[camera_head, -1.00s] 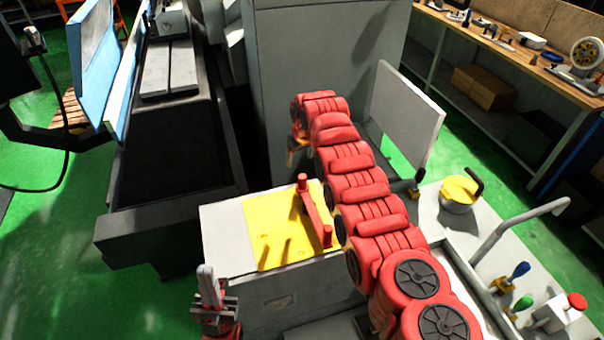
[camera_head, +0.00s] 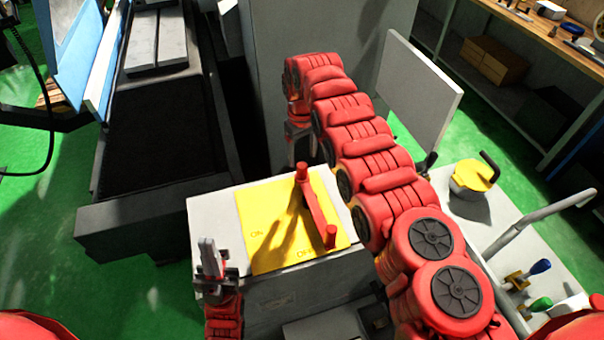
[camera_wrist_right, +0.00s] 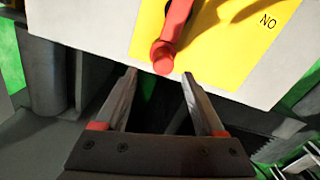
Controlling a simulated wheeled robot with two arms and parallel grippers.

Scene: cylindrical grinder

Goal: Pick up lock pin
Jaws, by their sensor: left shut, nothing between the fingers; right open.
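A red lever bar (camera_head: 314,205) with an upright red peg at each end sits on a yellow ON/OFF plate (camera_head: 262,232) on top of a grey box. The far peg (camera_head: 302,172) may be the lock pin; I cannot tell for sure. In the right wrist view this red peg (camera_wrist_right: 163,58) lies just beyond the fingertips, roughly between them. My right gripper (camera_wrist_right: 158,82) is open and empty; in the head view it hangs (camera_head: 300,138) behind the box's far edge. My left gripper (camera_head: 207,252) is shut and empty at the box's near left corner.
A tall grey cabinet (camera_head: 290,30) stands behind the box. A grey panel (camera_head: 418,90) and a yellow-topped pot (camera_head: 474,177) are at right, with small levers (camera_head: 540,268) nearer. A dark machine bed (camera_head: 160,130) is at left.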

